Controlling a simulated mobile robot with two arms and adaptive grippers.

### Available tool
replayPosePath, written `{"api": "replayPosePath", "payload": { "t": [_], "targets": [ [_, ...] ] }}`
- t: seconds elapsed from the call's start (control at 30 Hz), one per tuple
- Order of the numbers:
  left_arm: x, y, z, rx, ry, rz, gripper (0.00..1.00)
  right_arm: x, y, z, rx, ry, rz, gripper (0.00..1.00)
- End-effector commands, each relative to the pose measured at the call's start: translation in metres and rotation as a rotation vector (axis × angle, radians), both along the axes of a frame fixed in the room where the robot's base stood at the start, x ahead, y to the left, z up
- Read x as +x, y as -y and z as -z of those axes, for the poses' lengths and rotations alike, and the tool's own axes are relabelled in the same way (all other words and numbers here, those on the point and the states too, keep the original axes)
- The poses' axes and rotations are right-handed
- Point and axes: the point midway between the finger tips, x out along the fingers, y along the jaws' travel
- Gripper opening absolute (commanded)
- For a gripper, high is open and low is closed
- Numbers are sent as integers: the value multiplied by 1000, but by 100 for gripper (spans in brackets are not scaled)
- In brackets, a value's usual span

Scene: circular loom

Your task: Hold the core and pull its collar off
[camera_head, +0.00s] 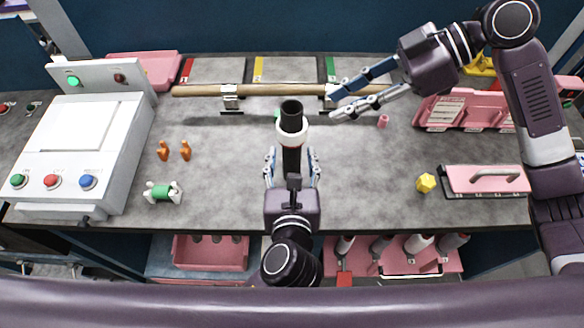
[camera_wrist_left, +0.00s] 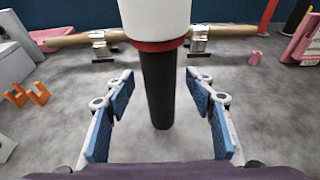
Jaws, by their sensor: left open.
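The black core (camera_head: 291,157) stands upright near the middle of the table. A white collar (camera_head: 293,138) sits around its upper part, with black tube showing above. In the left wrist view the collar (camera_wrist_left: 155,17) is large at the top with a red lower edge, and the core (camera_wrist_left: 157,90) runs down below it. My left gripper (camera_head: 292,166) is open, its fingers on either side of the core below the collar, with gaps between them and the core. My right gripper (camera_head: 334,105) is open and empty, right of the core's top.
A wooden rod (camera_head: 270,91) lies across metal supports behind the core. A white control box (camera_head: 82,150) stands left. Orange pieces (camera_head: 174,151) and a green-and-white spool (camera_head: 163,193) lie between. A yellow piece (camera_head: 426,183) and pink trays (camera_head: 456,181) are at right.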

Motion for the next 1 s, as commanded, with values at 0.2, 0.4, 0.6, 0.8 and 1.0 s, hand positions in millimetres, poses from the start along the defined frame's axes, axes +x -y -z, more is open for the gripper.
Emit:
{"api": "replayPosePath", "payload": {
  "t": [0.2, 0.4, 0.6, 0.8, 1.0],
  "targets": [
    [17, 0, 6, 1, -1, 0, 50, 0, 0, 0, 0, 0, 0, 29],
    [18, 0, 6, 1, -1, 1, 50, 0, 0, 0, 0, 0, 0, 29],
    [18, 0, 6, 1, -1, 1, 38, 0, 0, 0, 0, 0, 0, 29],
    [18, 0, 6, 1, -2, 1, 16, 0, 0, 0, 0, 0, 0, 29],
    [18, 0, 6, 1, -2, 1, 2, 0, 0, 0, 0, 0, 0, 29]
  ]
}}
